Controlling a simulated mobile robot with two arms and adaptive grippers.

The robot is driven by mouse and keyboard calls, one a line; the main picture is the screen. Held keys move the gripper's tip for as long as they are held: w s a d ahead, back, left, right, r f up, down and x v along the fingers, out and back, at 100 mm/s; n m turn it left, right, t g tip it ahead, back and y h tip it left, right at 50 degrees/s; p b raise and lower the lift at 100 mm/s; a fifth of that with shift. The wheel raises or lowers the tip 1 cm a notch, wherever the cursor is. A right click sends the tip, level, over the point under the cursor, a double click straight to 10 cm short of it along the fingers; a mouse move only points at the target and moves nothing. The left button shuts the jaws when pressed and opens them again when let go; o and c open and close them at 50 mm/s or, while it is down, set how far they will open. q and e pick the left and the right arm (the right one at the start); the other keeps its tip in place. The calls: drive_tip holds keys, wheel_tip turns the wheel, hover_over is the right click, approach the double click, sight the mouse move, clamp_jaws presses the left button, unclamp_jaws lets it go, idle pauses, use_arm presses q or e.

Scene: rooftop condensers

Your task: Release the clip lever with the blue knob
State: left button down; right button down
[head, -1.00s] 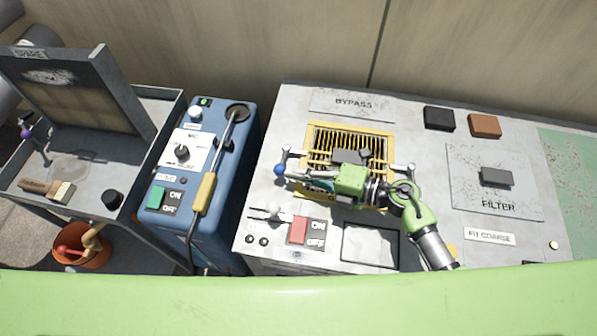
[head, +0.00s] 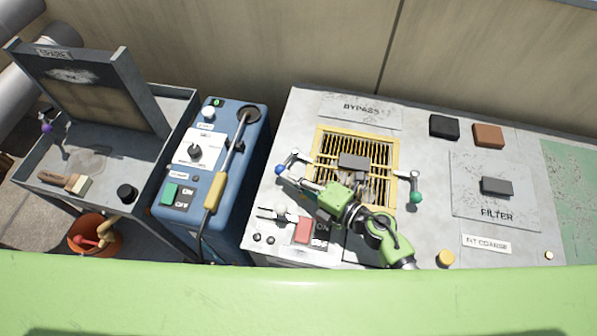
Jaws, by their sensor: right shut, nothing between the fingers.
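The blue knob (head: 279,169) is at the end of a small metal clip lever (head: 291,160) at the left edge of the yellow-framed grille (head: 402,158) marked BYPASS. My right gripper (head: 291,177) is shut and empty, its fingertips close to the blue knob on its lower right. I cannot tell whether they touch it. A second clip lever with a green knob (head: 416,197) is at the grille's right edge. My right gripper and arm hide the grille's lower part. My left gripper is not in view.
Below the blue knob are a white toggle (head: 278,214) and a red switch (head: 303,231). A dark block (head: 353,162) sits on the grille. The FILTER plate (head: 465,202) and two blocks lie right. A blue machine (head: 232,183) stands left.

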drive_tip(key=shift+w+a+r, duration=0.15)
drive_tip(key=shift+a+r, duration=0.1)
drive_tip(key=shift+a, duration=0.25)
drive_tip(key=shift+w+a+f+p, duration=0.1)
drive_tip(key=shift+w+a+p, duration=0.2)
drive_tip(key=shift+a, duration=0.4)
drive_tip(key=shift+w+a+f+p, duration=0.15)
drive_tip(key=shift+a+p, duration=0.1)
drive_tip(key=shift+a, duration=0.4)
drive_tip(key=shift+r+x, duration=0.15)
drive_tip(key=shift+x, duration=0.5)
drive_tip(key=shift+r+x, duration=0.1)
drive_tip(key=shift+x, duration=0.6)
drive_tip(key=shift+a, duration=0.15)
drive_tip(key=v, duration=1.2)
drive_tip(key=shift+r, duration=0.1)
